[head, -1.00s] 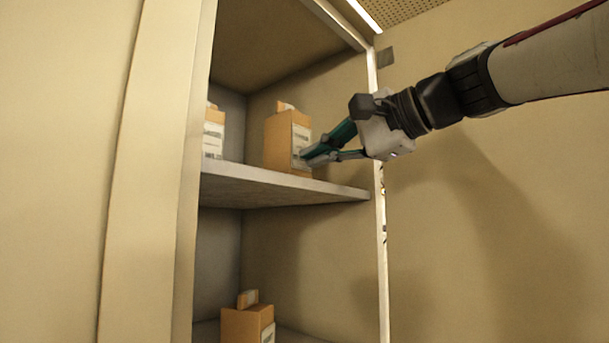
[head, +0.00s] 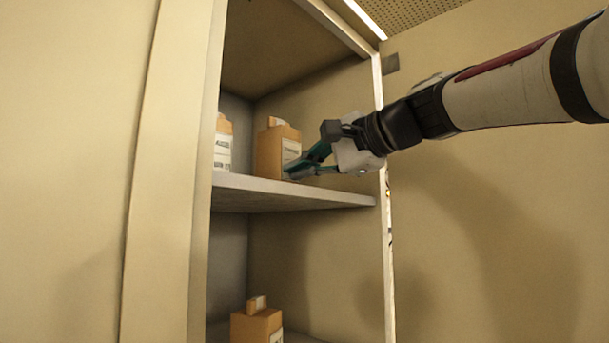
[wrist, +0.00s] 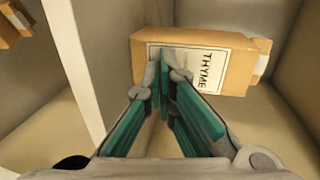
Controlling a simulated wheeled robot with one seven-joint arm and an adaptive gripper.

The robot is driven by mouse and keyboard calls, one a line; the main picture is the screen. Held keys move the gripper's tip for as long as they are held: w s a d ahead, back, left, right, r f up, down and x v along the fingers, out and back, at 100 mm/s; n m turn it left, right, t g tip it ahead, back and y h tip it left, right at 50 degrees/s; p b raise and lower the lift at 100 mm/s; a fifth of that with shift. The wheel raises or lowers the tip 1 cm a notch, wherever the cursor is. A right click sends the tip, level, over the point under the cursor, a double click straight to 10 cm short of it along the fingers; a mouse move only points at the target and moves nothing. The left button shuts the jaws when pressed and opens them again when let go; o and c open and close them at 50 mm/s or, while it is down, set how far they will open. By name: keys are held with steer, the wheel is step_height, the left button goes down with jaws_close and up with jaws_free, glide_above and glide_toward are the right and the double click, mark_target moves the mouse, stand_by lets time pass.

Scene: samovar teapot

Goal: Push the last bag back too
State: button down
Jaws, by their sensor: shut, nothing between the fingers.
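An orange-brown paper bag (head: 275,150) with a white label stands upright on the upper shelf (head: 300,196). In the wrist view the label on this bag (wrist: 232,57) reads THYME. My gripper (head: 289,174) is shut, with its fingertips at the lower part of the label. In the wrist view the closed fingertips (wrist: 165,62) overlap the label and appear to touch it. A second bag (head: 223,150) stands to the left on the same shelf, partly hidden by the cabinet's side. A third bag (head: 254,322) stands on the lower shelf, cut off by the frame.
The cabinet's left upright (head: 200,150) and thin right edge (head: 388,230) bound the opening. My arm reaches in from the right. The upper shelf is bare to the right of the THYME bag. A wall (head: 480,200) lies to the right.

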steer(key=shift+r+p+x, duration=0.15)
steer(key=shift+p+x, duration=0.15)
steer(key=shift+x, duration=0.6)
steer(key=shift+r+p+x, duration=0.2)
steer(key=shift+p+x, duration=0.1)
steer(key=shift+x, duration=0.6)
steer(key=shift+r+p+x, duration=0.15)
steer(key=shift+p+x, duration=0.15)
steer(key=shift+x, duration=0.6)
steer(key=shift+s+d+r, duration=0.1)
steer(key=shift+s+d, duration=0.15)
steer(key=shift+d, duration=0.1)
steer(key=f+v, duration=0.1)
steer(key=v, duration=1.4)
steer(key=shift+s+d, duration=0.1)
